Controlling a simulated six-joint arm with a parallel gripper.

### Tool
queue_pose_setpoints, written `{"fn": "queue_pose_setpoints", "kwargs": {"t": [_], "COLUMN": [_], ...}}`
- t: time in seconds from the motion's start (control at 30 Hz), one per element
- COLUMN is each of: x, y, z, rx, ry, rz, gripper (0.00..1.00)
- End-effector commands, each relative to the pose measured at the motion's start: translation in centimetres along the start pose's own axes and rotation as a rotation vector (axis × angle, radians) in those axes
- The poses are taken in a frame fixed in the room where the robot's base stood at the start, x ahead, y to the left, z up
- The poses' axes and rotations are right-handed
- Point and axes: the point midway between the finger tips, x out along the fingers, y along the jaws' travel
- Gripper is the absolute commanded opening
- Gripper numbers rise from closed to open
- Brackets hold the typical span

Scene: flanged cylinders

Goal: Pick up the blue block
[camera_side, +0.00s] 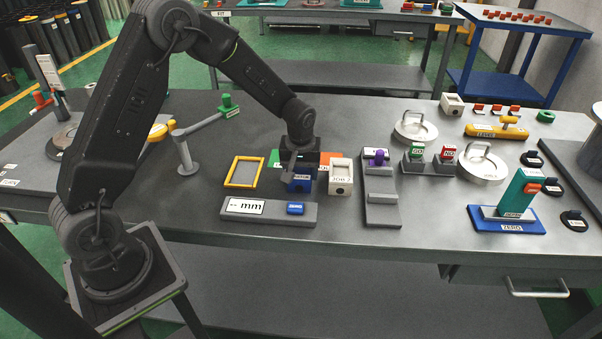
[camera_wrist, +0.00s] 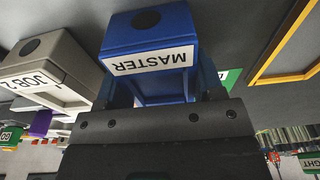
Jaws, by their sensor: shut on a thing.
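The blue block (camera_wrist: 130,42) carries a white label reading MASTER and has a dark round mark on one face. In the wrist view it sits between the fingers of my gripper (camera_wrist: 160,92), which is shut on it. In the side view the blue block (camera_side: 299,184) shows below my gripper (camera_side: 297,168), low over the grey table, behind the "mm" display. I cannot tell from these views whether it touches the table.
A white JOB 2 block (camera_side: 340,180) stands close on the right; it also shows in the wrist view (camera_wrist: 45,70). A yellow frame (camera_side: 244,172) lies to the left. The grey "mm" display (camera_side: 268,209) is in front. Green and orange pieces (camera_side: 330,158) lie behind.

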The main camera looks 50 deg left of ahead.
Motion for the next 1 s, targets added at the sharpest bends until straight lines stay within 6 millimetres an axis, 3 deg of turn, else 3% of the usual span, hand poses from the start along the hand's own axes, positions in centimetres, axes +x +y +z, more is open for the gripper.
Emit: {"fn": "queue_pose_setpoints", "kwargs": {"t": [0.27, 0.5, 0.8, 1.0], "x": [-0.9, -4.6, -8.2, -9.9], "y": [0.1, -0.1, -7.0, -10.0], "z": [-0.2, -0.8, -2.4, -3.1], "rx": [-0.001, -0.002, -0.007, -0.005], "ry": [0.004, 0.006, 0.005, 0.003], "rz": [0.003, 0.003, 0.000, 0.000], "gripper": [0.23, 0.23, 0.23, 0.23]}}
